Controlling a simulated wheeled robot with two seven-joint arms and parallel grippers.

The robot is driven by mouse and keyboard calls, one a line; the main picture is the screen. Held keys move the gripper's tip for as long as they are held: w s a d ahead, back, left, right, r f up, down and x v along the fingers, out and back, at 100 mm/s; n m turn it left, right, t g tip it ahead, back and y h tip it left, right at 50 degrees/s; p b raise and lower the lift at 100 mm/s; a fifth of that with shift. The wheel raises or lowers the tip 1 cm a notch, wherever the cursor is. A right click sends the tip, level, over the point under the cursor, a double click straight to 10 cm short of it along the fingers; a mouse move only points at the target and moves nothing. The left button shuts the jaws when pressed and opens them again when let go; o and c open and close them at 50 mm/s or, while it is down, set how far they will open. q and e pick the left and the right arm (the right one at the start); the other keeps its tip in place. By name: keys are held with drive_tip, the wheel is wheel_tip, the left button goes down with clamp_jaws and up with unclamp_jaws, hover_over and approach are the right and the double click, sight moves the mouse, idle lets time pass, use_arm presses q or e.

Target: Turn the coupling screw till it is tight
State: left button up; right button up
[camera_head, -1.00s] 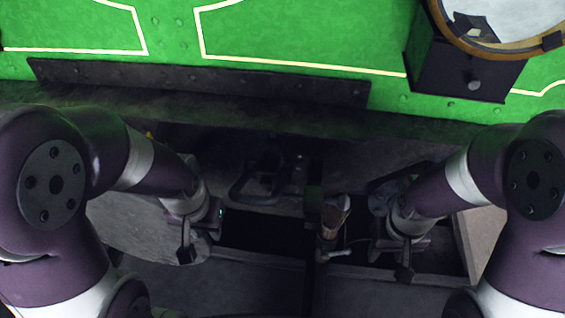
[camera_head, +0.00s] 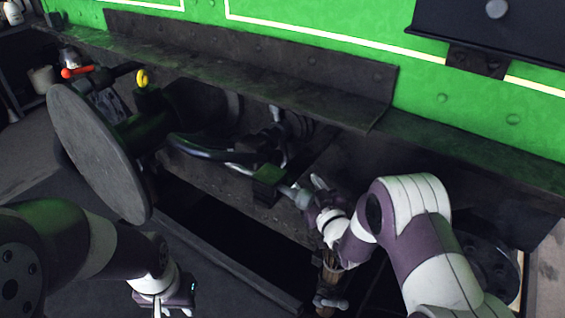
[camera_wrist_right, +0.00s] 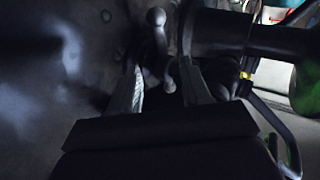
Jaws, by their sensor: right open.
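The coupling screw's bar with a ball end (camera_wrist_right: 156,17) shows in the right wrist view, dark grey and roughly upright. My right gripper (camera_wrist_right: 163,75) is open there, with one finger either side of the bar's lower part; I cannot tell if they touch it. In the head view my right gripper (camera_head: 293,191) reaches in from the right to the dark coupling gear under the beam. The screw itself is too dark and covered to make out in that view. My left gripper (camera_head: 168,300) hangs low at the left, away from the coupling; its jaws are unclear.
A large round buffer (camera_head: 95,150) stands left of the coupling. A dark curved hose or bar (camera_head: 195,150) runs beside it. The buffer beam (camera_head: 260,75) overhangs the coupling. A brownish hanging fitting (camera_head: 329,272) is close below my right wrist. A dark pit opens below.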

drive_tip(key=b, duration=0.2)
approach(285, 155)
drive_tip(key=w+a+f, duration=0.1)
drive_tip(key=w+a, duration=0.1)
drive_tip(key=x, duration=0.1)
drive_tip(key=b+x, duration=0.1)
drive_tip(key=x, duration=0.1)
drive_tip(key=d+x, duration=0.1)
drive_tip(key=x, duration=0.1)
drive_tip(key=shift+w+r, duration=0.25)
drive_tip(key=shift+r, duration=0.05)
drive_tip(key=shift+w+a+r+b, duration=0.15)
drive_tip(key=shift+w+b, duration=0.2)
drive_tip(key=shift+w, duration=0.3)
use_arm(q)
drive_tip(key=f, duration=0.3)
drive_tip(key=w+a+f, duration=0.1)
drive_tip(key=shift+a+f, duration=0.1)
drive_tip(key=shift+f, duration=0.25)
use_arm(e)
drive_tip(key=shift+c, duration=0.4)
